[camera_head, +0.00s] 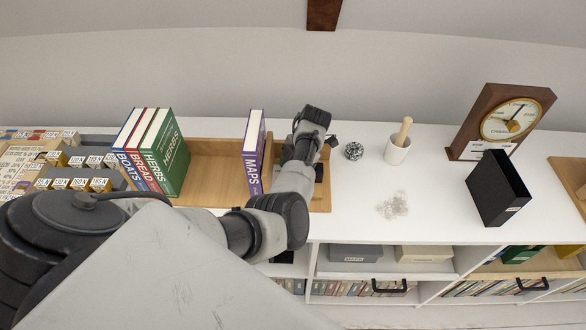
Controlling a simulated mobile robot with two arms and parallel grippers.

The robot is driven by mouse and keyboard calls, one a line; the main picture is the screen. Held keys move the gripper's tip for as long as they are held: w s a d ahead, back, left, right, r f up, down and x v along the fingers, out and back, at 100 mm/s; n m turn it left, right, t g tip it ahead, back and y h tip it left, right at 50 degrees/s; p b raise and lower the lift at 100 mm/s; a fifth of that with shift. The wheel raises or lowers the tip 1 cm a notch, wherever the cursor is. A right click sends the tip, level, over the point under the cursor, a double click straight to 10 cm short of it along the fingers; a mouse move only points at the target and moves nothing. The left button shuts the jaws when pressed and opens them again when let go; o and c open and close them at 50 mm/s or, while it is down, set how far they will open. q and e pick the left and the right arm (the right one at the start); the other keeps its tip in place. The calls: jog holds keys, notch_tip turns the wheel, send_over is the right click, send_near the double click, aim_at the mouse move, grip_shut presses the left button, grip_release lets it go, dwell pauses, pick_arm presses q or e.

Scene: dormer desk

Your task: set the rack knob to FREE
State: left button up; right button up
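A wooden book rack (215,148) stands on the white shelf top. Green HERBS (170,157), a red BREAD book and a blue BOATS book stand at its left; purple MAPS (254,150) stands apart near its right end. My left arm reaches over the rack's right end, and my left gripper (303,150) is there, mostly hidden by its own wrist. Its fingers cannot be made out. Small dark parts (319,172) show beside it; I cannot tell whether they are fingers or the rack. I cannot make out the knob or its setting. My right gripper is out of view.
Right of the rack are a patterned ball (354,151), a white mortar with pestle (397,150), a clear clump (392,205), a black file holder (497,188) and a wooden clock (503,120). Labelled boxes (80,184) crowd the left. White surface is free around the clump.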

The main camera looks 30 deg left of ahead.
pick_arm(q)
jog(key=b+v, duration=0.1)
jog(key=v, duration=0.9)
jog(key=shift+w+r+b, duration=0.2)
jog(key=shift+r+b, duration=0.15)
jog(key=shift+b, duration=0.05)
jog(key=shift+s+d+f, duration=0.1)
jog(key=shift+d+f, duration=0.05)
